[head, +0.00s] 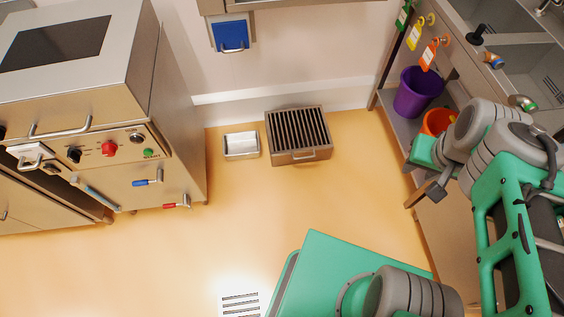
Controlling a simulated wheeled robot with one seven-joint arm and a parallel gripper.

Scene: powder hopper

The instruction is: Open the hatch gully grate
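The gully grate (298,127) is a dark slatted lid on a low brown metal box on the floor, against the back wall. It lies flat and looks closed. A light bar handle (304,155) is on the box's front side. My gripper (416,202) is at the right, well apart from the grate, beside the sink unit. Its fingertips are small and dark in this view, and I cannot tell whether they are open or shut.
A small metal tray (241,145) sits on the floor just left of the grate. A steel machine (90,110) with knobs and valves stands at left. A sink unit (395,103) with purple bucket (419,92) stands at right. The floor before the grate is clear.

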